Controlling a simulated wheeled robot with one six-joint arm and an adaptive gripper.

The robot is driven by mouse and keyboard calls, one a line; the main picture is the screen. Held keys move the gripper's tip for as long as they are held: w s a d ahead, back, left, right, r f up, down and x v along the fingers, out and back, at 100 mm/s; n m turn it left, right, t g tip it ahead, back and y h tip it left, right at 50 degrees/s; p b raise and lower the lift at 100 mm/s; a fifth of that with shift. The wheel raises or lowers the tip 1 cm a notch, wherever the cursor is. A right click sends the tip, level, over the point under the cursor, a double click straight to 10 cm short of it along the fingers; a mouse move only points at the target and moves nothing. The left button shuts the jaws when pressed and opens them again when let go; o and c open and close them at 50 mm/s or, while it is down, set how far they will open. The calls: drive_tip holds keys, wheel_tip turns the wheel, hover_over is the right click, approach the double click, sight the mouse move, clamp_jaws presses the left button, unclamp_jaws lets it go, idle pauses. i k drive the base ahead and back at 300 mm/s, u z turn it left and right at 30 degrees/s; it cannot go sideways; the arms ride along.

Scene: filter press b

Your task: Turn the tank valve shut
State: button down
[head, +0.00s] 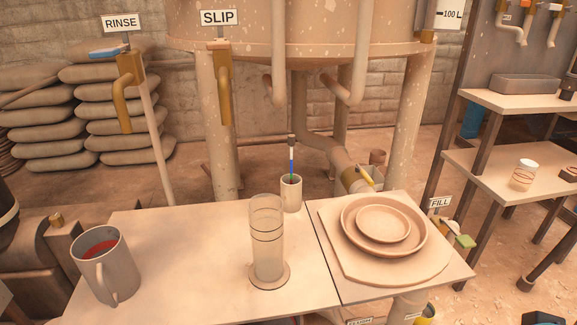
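The large speckled tank (300,35) stands on legs behind the table. A valve with a yellow handle (365,174) sits on the pipe that comes down below the tank, just behind the table's far edge; part of it is hidden by the table and plates. I cannot tell for certain that this is the tank valve, nor whether it is open or shut. A brass tap (225,95) hangs under the SLIP sign (219,18) at the tank's front; its handle is not clear. My gripper is not in view.
A RINSE tap with blue lever (108,51) is at left. A green-handled FILL valve (464,241) is at right.

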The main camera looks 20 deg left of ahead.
sight(364, 174)
drive_tip(key=u, duration=0.4)
drive_tip(key=i, duration=0.4)
drive_tip(key=u, duration=0.25)
drive_tip(key=k, duration=1.2)
drive_tip(key=u, duration=0.6)
drive_tip(key=i, duration=1.4)
drive_tip(key=z, duration=0.8)
